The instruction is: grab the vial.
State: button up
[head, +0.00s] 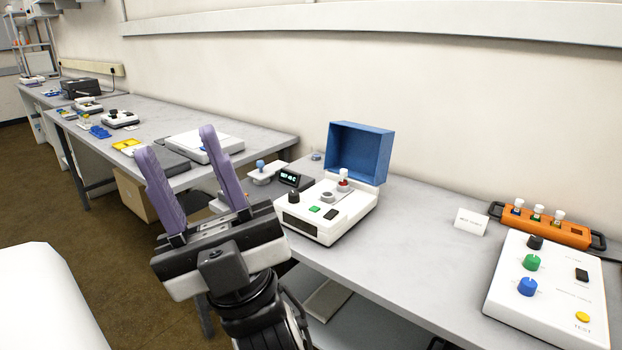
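A small vial (343,180) with a white cap and a red part stands upright in the white instrument (315,222), whose blue lid (358,152) is open. Three more white-capped vials stand in an orange rack: the left one (517,207), the middle one (537,212) and the right one (558,218). The frame does not show which vial the task means. My gripper (177,142) is open, with two purple fingers wide apart and pointing up in the picture. It is empty, left of the white instrument and apart from every vial.
The orange rack (575,234) has black handles. A white control box (548,290) with knobs is in front of it. A white card (471,222) stands left of the rack. A small display (290,178) sits behind the instrument. The grey bench (420,250) is clear between instrument and control box.

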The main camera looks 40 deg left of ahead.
aim_at(343, 180)
jog(key=u, duration=1.3)
jog(key=i+l+u, duration=0.15)
jog(key=l, duration=0.25)
jog(key=i+l+u, duration=0.15)
jog(key=i+l, duration=0.3)
jog(key=l, duration=0.15)
jog(key=i+l, duration=0.1)
jog(key=l, duration=0.2)
jog(key=i+l, duration=0.15)
jog(key=l, duration=0.2)
